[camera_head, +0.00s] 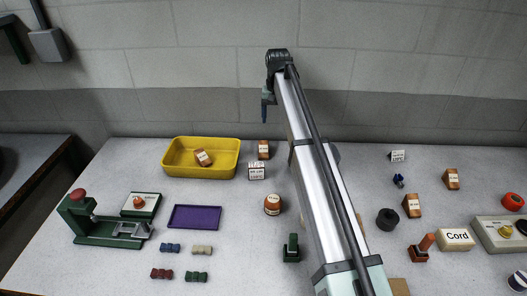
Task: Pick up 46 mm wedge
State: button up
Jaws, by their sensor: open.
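Several brown wooden blocks with white labels could be wedges; the label sizes are too small to read, so I cannot tell which is 46 mm. One brown block (203,158) lies tilted in the yellow tray (222,174). Another brown block (263,150) stands just right of the tray. A rounder brown piece (272,205) sits near the middle of the table. Two more, an upper brown block (452,179) and a lower brown block (411,206), are at the right. My gripper (265,112) is open, seen small and side-on, high above the back of the table, apart from all blocks.
A green press (100,225) with a red knob stands at the left. A Cord block (455,239) and a black ring (387,219) sit at the right. My arm hides the table's middle.

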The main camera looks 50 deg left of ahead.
aim_at(263, 148)
jog(key=s+a, duration=0.2)
jog(key=s, duration=0.2)
jog(key=shift+n, duration=0.3)
jog(key=f, duration=1.3)
jog(key=shift+w+a+f, duration=0.2)
jog(key=shift+w, duration=0.05)
jog(key=shift+c, duration=0.2)
jog(key=c, duration=1)
jog(key=shift+r, duration=0.15)
